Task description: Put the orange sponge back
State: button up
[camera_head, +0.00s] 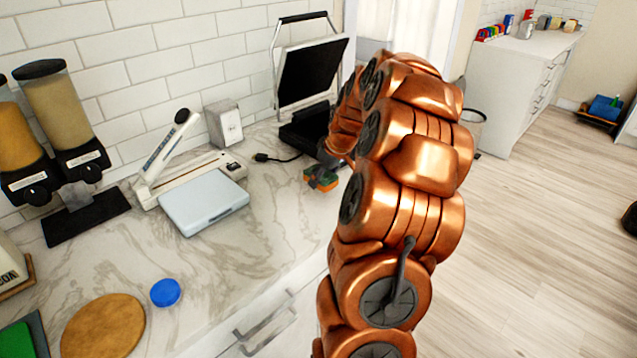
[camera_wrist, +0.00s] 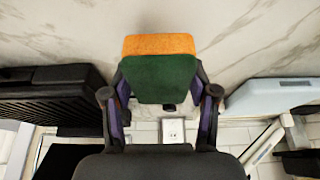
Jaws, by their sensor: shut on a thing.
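The orange sponge (camera_wrist: 160,45) has a dark green layer and sits between the two fingers of my gripper (camera_wrist: 160,84) in the wrist view. The fingers are shut on its sides. In the head view the sponge (camera_head: 319,181) shows small at the end of my copper arm, over the marble counter (camera_head: 270,232) in front of the open press grill (camera_head: 305,125). My arm hides most of the gripper there. I cannot tell whether the sponge touches the counter.
A pale blue flat-topped device (camera_head: 204,205), a white slicer-like tool (camera_head: 165,150) and a small white box (camera_head: 224,124) stand to the left. A blue lid (camera_head: 165,292) and round wooden board (camera_head: 103,326) lie nearer. A white cabinet (camera_head: 500,95) stands far right, with open floor before it.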

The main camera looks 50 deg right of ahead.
aim_at(319, 193)
jog(key=shift+w+a, duration=0.15)
jog(key=shift+w, duration=0.5)
notch_tip(319, 193, down, 3)
jog(key=shift+f+p, duration=0.1)
jog(key=shift+p, duration=0.9)
jog(key=shift+f, duration=0.2)
jog(key=shift+f, duration=0.2)
jog(key=o, duration=0.9)
jog(key=shift+r, duration=0.15)
